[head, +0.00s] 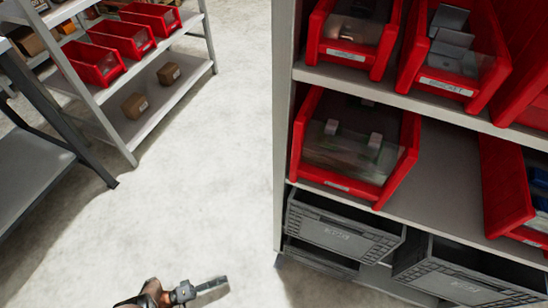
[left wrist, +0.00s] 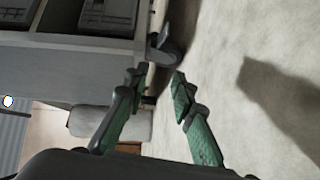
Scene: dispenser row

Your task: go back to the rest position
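My left gripper (head: 198,293) shows at the bottom edge of the head view, over the bare floor and left of the near shelf. In the left wrist view its two green-padded fingers (left wrist: 157,82) stand apart with nothing between them. It is apart from the shelf and the bins. My right gripper is in neither view.
A near shelf (head: 430,190) on the right holds red bins (head: 340,187) above grey crates (head: 340,238). A second rack (head: 150,112) with red bins and small boxes stands at upper left, beside a grey table (head: 28,170). The pale floor (head: 200,190) between is clear.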

